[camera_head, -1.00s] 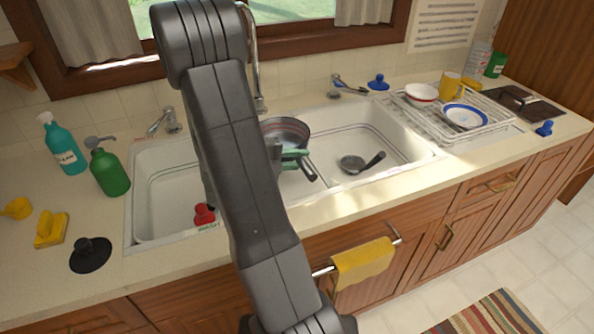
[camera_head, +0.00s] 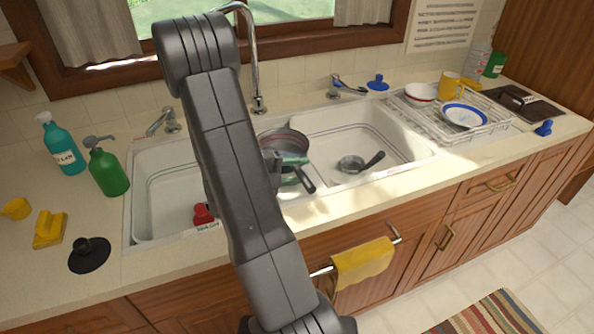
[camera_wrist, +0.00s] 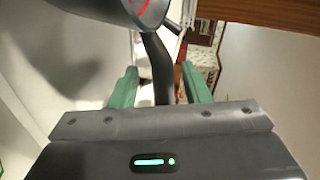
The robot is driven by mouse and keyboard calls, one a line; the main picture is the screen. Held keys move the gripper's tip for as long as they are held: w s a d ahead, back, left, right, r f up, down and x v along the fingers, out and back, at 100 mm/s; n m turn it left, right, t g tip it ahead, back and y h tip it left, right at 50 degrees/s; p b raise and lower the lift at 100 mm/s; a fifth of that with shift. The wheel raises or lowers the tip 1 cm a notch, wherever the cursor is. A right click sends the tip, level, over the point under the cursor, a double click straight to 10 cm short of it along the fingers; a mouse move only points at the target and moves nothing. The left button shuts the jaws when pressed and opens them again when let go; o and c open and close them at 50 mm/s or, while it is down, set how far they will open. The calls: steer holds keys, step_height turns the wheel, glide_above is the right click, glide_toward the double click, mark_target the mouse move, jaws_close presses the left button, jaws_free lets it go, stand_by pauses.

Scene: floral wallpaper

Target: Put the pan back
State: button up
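The grey pan (camera_head: 285,141) with red stripes is at the middle of the double sink, by the divider, its dark handle (camera_head: 303,180) pointing toward the front. My gripper (camera_head: 288,160), with green fingers, is at the handle, partly behind my arm. In the wrist view, the pan's underside (camera_wrist: 105,8) is at the top and its handle (camera_wrist: 158,68) runs down between the two green fingers (camera_wrist: 158,85). Gaps show on both sides of the handle, so the fingers look open around it. Whether the pan rests on the divider is unclear.
A small dark pan or ladle (camera_head: 352,164) lies in the right basin. A red object (camera_head: 203,214) is in the left basin. The dish rack (camera_head: 480,136) holds dishes at right. A black stopper (camera_head: 90,254), yellow sponge (camera_head: 50,230) and green bottle (camera_head: 108,172) stand left.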

steer(key=shift+r, duration=0.15)
steer(key=v, duration=1.2)
steer(key=shift+d, duration=0.1)
steer(key=x, duration=1.2)
steer(key=shift+a, duration=0.2)
